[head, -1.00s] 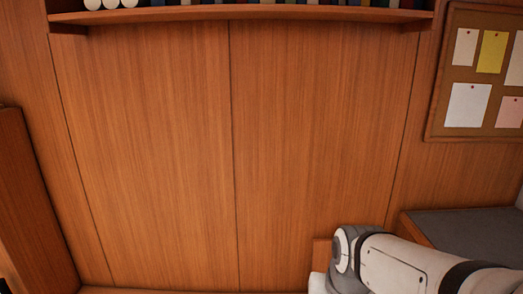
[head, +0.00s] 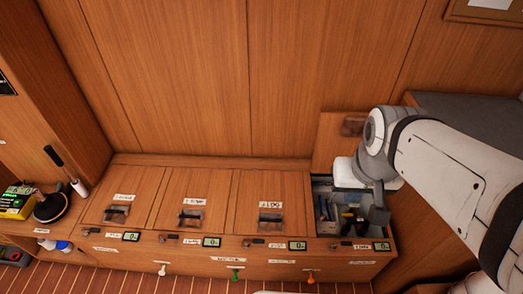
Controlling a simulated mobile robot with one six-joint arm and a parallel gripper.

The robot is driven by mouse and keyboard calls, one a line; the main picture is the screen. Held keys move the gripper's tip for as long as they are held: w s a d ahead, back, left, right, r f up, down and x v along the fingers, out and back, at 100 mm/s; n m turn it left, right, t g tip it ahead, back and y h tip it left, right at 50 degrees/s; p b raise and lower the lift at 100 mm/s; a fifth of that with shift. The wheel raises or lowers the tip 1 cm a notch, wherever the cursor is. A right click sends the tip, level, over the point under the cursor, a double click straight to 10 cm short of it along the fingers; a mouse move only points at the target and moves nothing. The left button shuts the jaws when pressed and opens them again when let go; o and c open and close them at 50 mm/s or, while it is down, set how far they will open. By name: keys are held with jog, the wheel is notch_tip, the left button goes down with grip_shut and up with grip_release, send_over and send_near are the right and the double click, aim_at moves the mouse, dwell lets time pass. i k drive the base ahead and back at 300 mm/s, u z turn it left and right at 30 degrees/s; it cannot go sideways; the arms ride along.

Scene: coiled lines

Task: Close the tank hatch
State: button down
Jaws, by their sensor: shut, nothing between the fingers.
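A wooden bench holds a row of hatches, and the rightmost one stands open. The open compartment (head: 322,190) below has pale inner walls and holds dark, blue and yellowish items too small to name. My gripper (head: 378,213) is shut and empty, over the right part of this opening, in front of the lid. My arm hides part of the lid and the compartment's right side.
Three closed hatches (head: 193,200) with metal latches lie to the left. Small displays (head: 211,241) and white, green and orange knobs line the front. A yellow device (head: 17,201) and a black round item (head: 50,207) sit far left. A grey cushion (head: 470,115) is at right.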

aim_at(339, 134)
jog(key=z, duration=0.05)
jog(key=k, duration=1)
jog(key=u, duration=0.3)
jog(key=i, duration=0.65)
jog(key=z, duration=0.1)
jog(key=k, duration=1.25)
jog(key=z, duration=0.9)
jog(key=i, duration=1.8)
jog(key=u, duration=0.95)
jog(key=i, duration=0.35)
jog(key=u, duration=0.25)
